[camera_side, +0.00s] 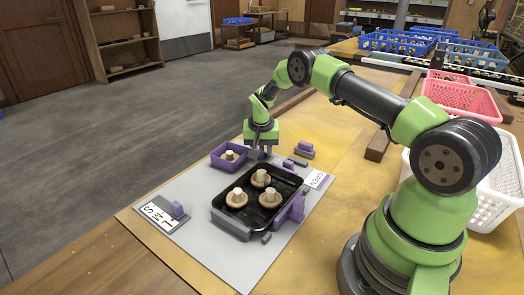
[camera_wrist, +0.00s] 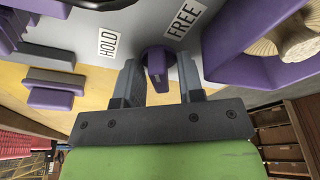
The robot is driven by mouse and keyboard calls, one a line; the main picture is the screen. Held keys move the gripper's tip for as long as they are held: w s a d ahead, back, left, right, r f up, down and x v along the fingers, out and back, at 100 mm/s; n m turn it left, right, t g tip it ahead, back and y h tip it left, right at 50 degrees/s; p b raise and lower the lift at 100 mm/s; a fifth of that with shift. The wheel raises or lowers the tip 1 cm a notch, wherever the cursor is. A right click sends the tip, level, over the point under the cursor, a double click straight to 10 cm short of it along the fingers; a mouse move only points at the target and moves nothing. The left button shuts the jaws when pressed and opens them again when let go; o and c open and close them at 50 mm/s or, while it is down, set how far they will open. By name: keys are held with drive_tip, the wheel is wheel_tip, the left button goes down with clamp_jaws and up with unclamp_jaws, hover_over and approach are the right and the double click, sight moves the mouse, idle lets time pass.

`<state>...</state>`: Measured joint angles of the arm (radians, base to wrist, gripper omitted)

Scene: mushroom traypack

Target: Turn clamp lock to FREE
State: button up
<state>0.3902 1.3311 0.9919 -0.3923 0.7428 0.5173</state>
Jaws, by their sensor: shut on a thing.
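The clamp lock's purple knob (camera_wrist: 156,66) sits between a HOLD label (camera_wrist: 108,42) and a FREE label (camera_wrist: 183,19) in the wrist view. My gripper (camera_wrist: 154,72) is shut on this knob, with one grey finger on each side. I cannot tell exactly which label the knob points to. In the side view my gripper (camera_side: 262,152) points down just right of a purple bin, behind the black tray (camera_side: 218,213). There the knob is mostly hidden by my gripper.
The black tray holds three mushrooms. The purple bin (camera_side: 217,163) holds one mushroom (camera_side: 230,155) and stands close to my gripper. A purple slider (camera_side: 178,210) sits by an S M L card (camera_side: 158,215). Purple and grey blocks (camera_side: 304,150) stand right of my gripper, near an OPEN card (camera_side: 319,180).

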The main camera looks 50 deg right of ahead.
sight(261, 147)
drive_tip(key=shift+a+m, duration=0.1)
drive_tip(key=shift+m, duration=0.5)
drive_tip(key=m+g, duration=0.1)
drive_tip(key=m, duration=0.4)
drive_tip(key=o, duration=0.7)
drive_tip(key=shift+c, duration=0.2)
drive_tip(key=shift+r, duration=0.15)
drive_tip(key=shift+a+r, duration=0.2)
drive_tip(key=shift+r, duration=0.85)
drive_tip(key=shift+a+r, duration=0.2)
drive_tip(key=shift+r, duration=0.85)
